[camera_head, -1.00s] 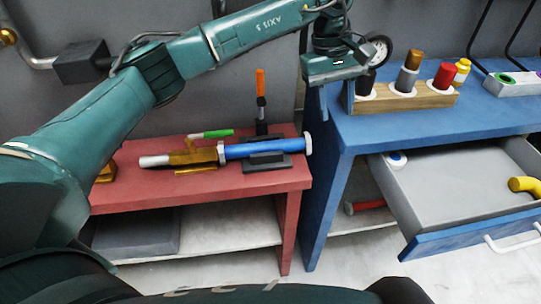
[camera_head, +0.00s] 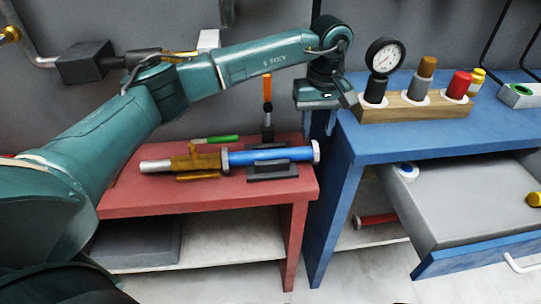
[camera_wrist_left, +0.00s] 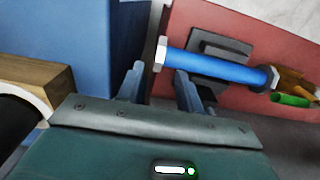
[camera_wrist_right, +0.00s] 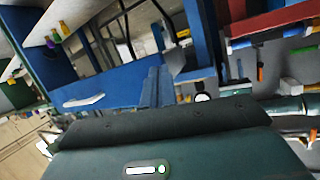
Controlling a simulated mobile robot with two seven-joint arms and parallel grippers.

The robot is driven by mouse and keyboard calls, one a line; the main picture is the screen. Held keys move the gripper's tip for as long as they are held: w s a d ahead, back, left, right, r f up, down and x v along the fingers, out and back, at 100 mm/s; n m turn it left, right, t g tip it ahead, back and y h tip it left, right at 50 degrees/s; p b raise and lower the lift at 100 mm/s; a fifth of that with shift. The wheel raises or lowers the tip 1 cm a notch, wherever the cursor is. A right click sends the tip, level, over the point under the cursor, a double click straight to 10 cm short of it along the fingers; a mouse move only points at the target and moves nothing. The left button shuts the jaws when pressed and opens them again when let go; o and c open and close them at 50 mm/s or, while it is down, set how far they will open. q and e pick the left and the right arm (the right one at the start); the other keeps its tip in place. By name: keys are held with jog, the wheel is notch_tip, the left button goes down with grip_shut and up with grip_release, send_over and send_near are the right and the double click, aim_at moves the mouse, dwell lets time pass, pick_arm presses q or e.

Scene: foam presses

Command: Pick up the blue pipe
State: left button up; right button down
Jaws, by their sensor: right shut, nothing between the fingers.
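The blue pipe (camera_head: 268,155), with pale end flanges, lies on a black stand (camera_head: 272,172) on the red table (camera_head: 140,203). Its left end meets a yellow-brown fitting (camera_head: 195,163). The pipe also shows in the left wrist view (camera_wrist_left: 220,67), beyond the fingers. My left gripper (camera_wrist_left: 160,72) is open and empty, apart from the pipe. In the head view it is above and to the right of the pipe, near the blue table's left edge. My right gripper (camera_wrist_right: 153,80) shows only in the right wrist view, shut and empty, away from the pipe.
The blue table (camera_head: 440,135) stands right of the red one, with its drawer (camera_head: 460,215) pulled out. A wooden block (camera_head: 415,108) with coloured cylinders and a gauge (camera_head: 385,56) are close to my left gripper. An orange-handled tool (camera_head: 267,95) stands behind the pipe.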

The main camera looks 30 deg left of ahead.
aim_at(315, 144)
pick_arm(q)
notch_tip(315, 144, down, 4)
jog(key=shift+w+r, duration=0.1)
jog(key=shift+r, duration=0.1)
jog(key=shift+c, duration=0.6)
grip_shut()
jog(key=shift+r, duration=0.1)
